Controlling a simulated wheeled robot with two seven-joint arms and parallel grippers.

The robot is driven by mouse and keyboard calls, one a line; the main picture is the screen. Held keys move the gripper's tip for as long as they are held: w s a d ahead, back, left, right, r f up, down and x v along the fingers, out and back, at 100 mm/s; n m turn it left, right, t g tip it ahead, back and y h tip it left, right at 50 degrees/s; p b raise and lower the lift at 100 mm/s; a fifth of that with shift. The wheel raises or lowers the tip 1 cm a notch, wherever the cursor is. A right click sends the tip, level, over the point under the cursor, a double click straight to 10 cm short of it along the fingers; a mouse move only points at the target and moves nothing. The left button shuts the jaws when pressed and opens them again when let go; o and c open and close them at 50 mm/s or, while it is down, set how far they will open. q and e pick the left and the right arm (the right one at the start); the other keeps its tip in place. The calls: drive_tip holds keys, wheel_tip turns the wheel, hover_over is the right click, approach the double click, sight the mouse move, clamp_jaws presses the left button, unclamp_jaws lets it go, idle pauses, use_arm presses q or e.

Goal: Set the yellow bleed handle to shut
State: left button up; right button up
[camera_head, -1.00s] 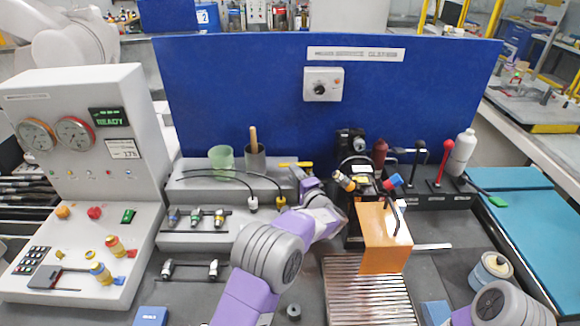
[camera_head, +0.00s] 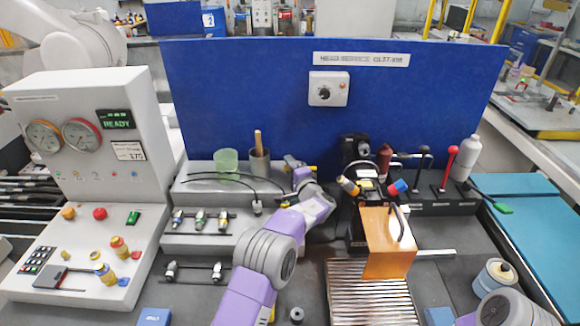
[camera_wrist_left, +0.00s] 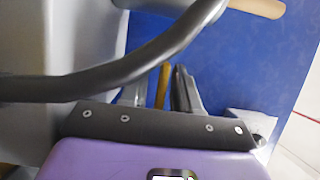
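The yellow bleed handle (camera_head: 312,169) is at the back right of the grey stepped block, beside the grey cup. My left gripper (camera_head: 293,163) is at it and hides most of it; only a bit of yellow shows. In the left wrist view a yellow bar, seemingly the handle (camera_wrist_left: 163,86), stands between my two fingers (camera_wrist_left: 160,92). The fingers look apart, with a gap beside the bar; contact cannot be made out. My right gripper is out of view; only part of my right arm shows at the lower right.
A green cup (camera_head: 226,160) and a grey cup (camera_head: 259,165) with a wooden stick stand left of the gripper. The blue panel (camera_head: 240,90) rises behind. An orange box (camera_head: 388,243) is to the right.

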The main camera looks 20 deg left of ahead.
use_arm(q)
clamp_jaws()
idle(1.2)
